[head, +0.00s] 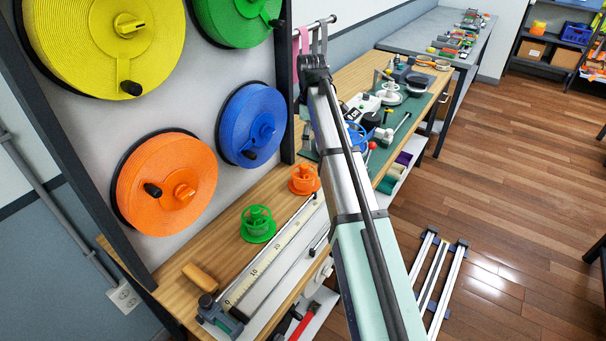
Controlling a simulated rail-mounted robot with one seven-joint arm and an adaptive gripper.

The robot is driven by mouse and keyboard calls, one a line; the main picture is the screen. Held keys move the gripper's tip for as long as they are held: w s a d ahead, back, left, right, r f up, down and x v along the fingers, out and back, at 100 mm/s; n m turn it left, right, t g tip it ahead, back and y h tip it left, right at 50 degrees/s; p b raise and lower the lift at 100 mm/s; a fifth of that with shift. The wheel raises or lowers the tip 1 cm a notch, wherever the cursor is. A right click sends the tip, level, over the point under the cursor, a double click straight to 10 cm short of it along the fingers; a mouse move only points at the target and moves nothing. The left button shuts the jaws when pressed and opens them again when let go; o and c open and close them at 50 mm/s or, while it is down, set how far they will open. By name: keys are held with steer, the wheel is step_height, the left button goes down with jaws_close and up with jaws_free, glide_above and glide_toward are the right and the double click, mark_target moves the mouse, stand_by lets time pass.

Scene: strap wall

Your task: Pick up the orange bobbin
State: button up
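The orange bobbin (304,181) stands on the wooden bench, below and right of the blue reel and just left of my arm. It looks like a small open spool with a wide base flange. My arm runs up from the bottom middle to a dark end (315,70) near the rail at the top. That end is well above and beyond the bobbin in the picture. I cannot make out the fingers clearly against the grey shapes there, and no held object shows.
A green bobbin (258,224) stands in front and left of the orange one. Large orange (145,195), blue (240,145), yellow (70,40) and green (225,20) reels hang on the wall panel. A long ruler (270,262) and wooden handle (201,277) lie nearby. Tools crowd the bench beyond.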

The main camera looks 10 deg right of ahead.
mark_target(303, 165)
steer(key=shift+n, duration=0.3)
steer(key=f+p, duration=0.1)
steer(key=f, duration=0.2)
steer(key=a+f+p, duration=0.1)
steer(key=f, duration=0.3)
steer(key=a+f+p, duration=0.1)
steer(key=f, duration=0.2)
steer(key=shift+w+a+f, duration=0.15)
steer(key=shift+f, duration=0.2)
steer(key=shift+w+f+p, duration=0.1)
steer(key=shift+f+p, duration=1.1)
steer(key=shift+f, duration=1.45)
steer(key=shift+c, duration=0.4)
steer(key=c, duration=0.9)
